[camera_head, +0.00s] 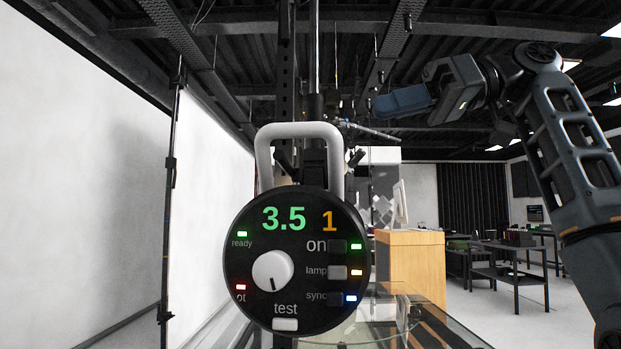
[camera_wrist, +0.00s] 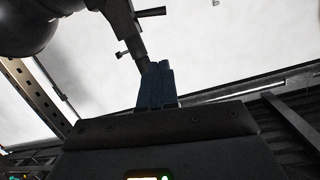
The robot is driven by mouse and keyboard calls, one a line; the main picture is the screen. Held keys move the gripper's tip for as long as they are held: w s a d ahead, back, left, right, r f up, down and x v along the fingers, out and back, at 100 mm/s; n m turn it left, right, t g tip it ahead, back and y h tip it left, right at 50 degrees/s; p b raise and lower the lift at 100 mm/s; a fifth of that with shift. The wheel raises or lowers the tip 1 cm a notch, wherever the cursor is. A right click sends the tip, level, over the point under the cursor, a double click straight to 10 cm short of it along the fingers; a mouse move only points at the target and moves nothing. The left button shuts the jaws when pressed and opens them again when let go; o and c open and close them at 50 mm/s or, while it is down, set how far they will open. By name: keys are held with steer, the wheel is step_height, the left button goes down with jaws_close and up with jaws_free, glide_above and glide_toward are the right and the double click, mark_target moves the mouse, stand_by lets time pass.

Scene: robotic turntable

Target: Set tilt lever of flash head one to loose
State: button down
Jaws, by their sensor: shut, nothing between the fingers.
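Flash head one (camera_head: 297,262) faces me in the head view, a round black panel showing "3.5" and an orange "1". It has a grey loop handle (camera_head: 300,130) on top. Dark lever-like parts (camera_head: 354,157) show by the handle; I cannot tell which one is the tilt lever or how it is set. My gripper (camera_head: 380,105) is up and to the right of the head, shut and empty, pointing left. In the wrist view, the shut blue fingers (camera_wrist: 157,68) appear close to a dark bracket (camera_wrist: 130,40) with a short bar (camera_wrist: 150,12); contact is unclear.
A dark vertical stand (camera_head: 172,180) and a white backdrop (camera_head: 212,170) are at the left. A glass table (camera_head: 400,335) lies below the head. A wooden cabinet (camera_head: 412,270) and dark tables (camera_head: 515,270) stand behind at the right. Beams and rails hang overhead.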

glide_toward(287, 160)
steer(key=w+a+r, duration=0.2)
steer(key=a+r, duration=0.1)
steer(key=a, duration=0.2)
steer(key=shift+s+a+f+p, duration=0.1)
steer(key=shift+a+f+p, duration=0.1)
steer(key=shift+f, duration=0.3)
steer(key=shift+s+a+f+p, duration=0.1)
steer(key=shift+a+f+p, duration=0.1)
steer(key=shift+f, duration=0.3)
steer(key=shift+s+a+f, duration=0.1)
steer(key=shift+a+f, duration=0.4)
steer(key=shift+f, duration=0.15)
steer(key=shift+s+f+n+t+b, duration=0.25)
steer(key=shift+f+n+b, duration=0.1)
steer(key=shift+n, duration=0.25)
steer(key=shift+s+f+n+t+b, duration=0.15)
steer(key=shift+f+n+t+b, duration=0.15)
steer(key=shift+n, duration=0.3)
steer(key=shift+f+n, duration=0.3)
steer(key=shift+s+f+n+t, duration=0.1)
steer(key=shift+f+n+t, duration=0.15)
steer(key=shift+n, duration=0.15)
steer(key=shift+s+a+f, duration=0.1)
steer(key=shift+f, duration=0.15)
stand_by(1.0)
